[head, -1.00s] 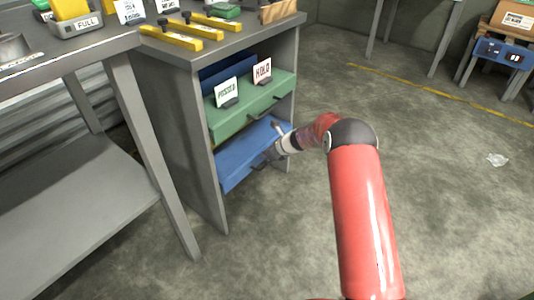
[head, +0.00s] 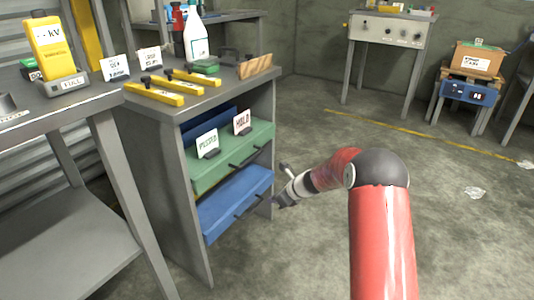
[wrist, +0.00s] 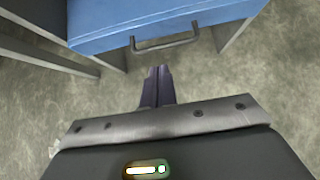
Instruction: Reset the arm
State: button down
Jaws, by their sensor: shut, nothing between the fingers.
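My red arm (head: 382,235) reaches from the lower right toward the cabinet. My gripper (wrist: 158,72) is shut and empty in the wrist view, its dark fingers together just short of the blue drawer's handle and apart from it. In the head view my gripper (head: 277,200) is small, just right of the cabinet's front edge. The blue drawer (head: 236,203) is the lower drawer and stands out from the cabinet; it also shows in the wrist view (wrist: 160,22).
A green drawer (head: 232,158) with two cards sits above the blue one. The grey cabinet (head: 165,180) holds yellow bars on top. A grey bench (head: 60,108) stands at left.

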jog(key=s+d+r+n+h, duration=0.35)
jog(key=s+r+n, duration=1.05)
jog(key=s+r, duration=0.7)
jog(key=s+d+r+n+h, duration=0.1)
jog(key=s+d+n, duration=0.2)
jog(key=s, duration=0.4)
jog(key=s+d+r+n+h+p, duration=0.1)
jog(key=s+d+n, duration=0.2)
jog(key=s, duration=0.4)
jog(key=s+d+r+n+h, duration=0.2)
jog(key=s+d+n, duration=0.1)
jog(key=s, duration=0.5)
jog(key=shift+n+t, duration=0.3)
jog(key=shift+n, duration=0.6)
